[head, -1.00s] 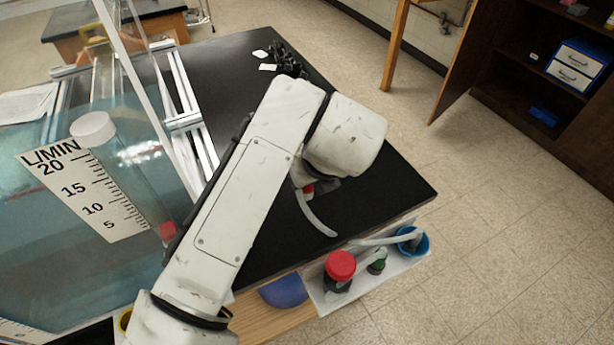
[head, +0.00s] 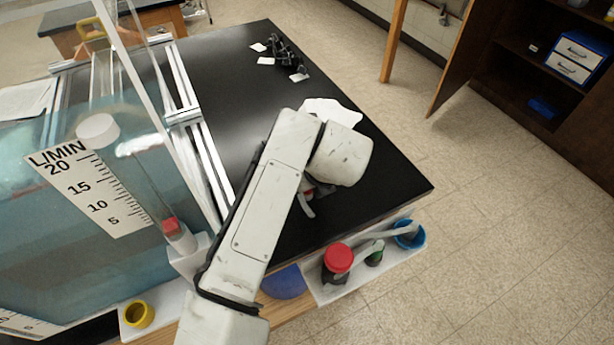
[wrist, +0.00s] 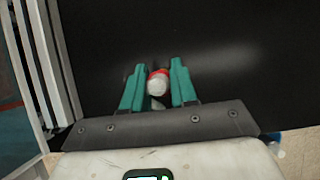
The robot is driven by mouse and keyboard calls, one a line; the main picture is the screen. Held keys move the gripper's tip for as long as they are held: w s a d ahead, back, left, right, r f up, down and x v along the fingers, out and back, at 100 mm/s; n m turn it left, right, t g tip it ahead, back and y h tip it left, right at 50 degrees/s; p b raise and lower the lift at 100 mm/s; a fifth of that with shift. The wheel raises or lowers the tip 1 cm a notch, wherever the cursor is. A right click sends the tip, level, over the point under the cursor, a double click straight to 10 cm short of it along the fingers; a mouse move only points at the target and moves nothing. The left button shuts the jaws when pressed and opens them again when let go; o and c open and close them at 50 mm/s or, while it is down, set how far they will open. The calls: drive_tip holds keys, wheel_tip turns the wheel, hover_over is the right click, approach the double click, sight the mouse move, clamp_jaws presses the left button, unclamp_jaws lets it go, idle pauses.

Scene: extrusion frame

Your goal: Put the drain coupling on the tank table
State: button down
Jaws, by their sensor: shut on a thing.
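A small red-and-white piece, which I take to be the drain coupling (wrist: 158,84), is between the teal fingers of my gripper (wrist: 158,66) in the wrist view. My gripper is shut on it. In the head view my arm hides most of the gripper, and only a bit of red and a pale curved part show beneath it. The tank table (head: 220,85) has a black top, which lies below the gripper and fills most of the wrist view. I cannot tell whether the piece touches the top.
The water tank (head: 60,225) with its flow scale and metal rails stands on the left. Small black parts (head: 285,50) and white cards lie at the far edge. A white caddy (head: 330,293) with a red-capped bottle (head: 337,258) hangs at the front edge.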

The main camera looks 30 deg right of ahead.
drive_tip(key=c, duration=0.9)
unclamp_jaws()
drive_tip(key=shift+r, duration=0.3)
drive_tip(key=v, duration=1.1)
drive_tip(key=shift+s+r+b, duration=0.25)
drive_tip(key=shift+r+b, duration=0.05)
